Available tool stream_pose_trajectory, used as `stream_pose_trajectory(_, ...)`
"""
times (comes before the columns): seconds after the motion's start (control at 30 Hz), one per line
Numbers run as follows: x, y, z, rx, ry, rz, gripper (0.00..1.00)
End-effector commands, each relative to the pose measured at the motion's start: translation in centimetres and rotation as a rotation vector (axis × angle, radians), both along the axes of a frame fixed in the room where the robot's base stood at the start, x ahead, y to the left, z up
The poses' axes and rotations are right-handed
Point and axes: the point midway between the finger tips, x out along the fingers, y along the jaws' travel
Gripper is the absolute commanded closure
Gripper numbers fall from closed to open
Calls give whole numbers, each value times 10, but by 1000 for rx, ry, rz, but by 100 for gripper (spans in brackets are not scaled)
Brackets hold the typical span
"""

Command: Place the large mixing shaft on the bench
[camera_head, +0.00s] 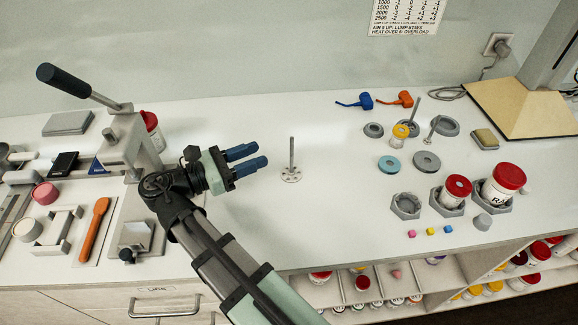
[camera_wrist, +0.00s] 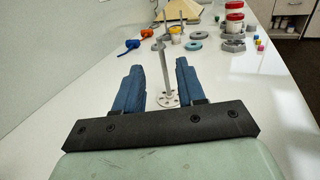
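A grey mixing shaft (camera_head: 292,157) stands upright on the white bench, on its round perforated disc. I take it to be the large one. In the wrist view the shaft (camera_wrist: 167,75) shows between and beyond the two blue fingers, with its disc (camera_wrist: 169,101) flat on the bench top. My gripper (camera_head: 262,155) is open and empty, to the left of the shaft and apart from it. In the wrist view my gripper (camera_wrist: 159,67) has a wide gap between its fingers. The bench (camera_head: 335,215) is bare around the disc.
Red-lidded jars (camera_head: 458,187) (camera_head: 503,185) sit in grey holders. A lever press (camera_head: 128,140) stands left.

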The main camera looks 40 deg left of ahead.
Motion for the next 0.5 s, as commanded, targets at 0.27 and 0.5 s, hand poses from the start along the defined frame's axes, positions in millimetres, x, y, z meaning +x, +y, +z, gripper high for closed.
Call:
stream_pose_trajectory(0.27,8,4,-10,1,2,2,60)
stream_pose_trajectory(0.5,39,-11,-9,1,2,0,60)
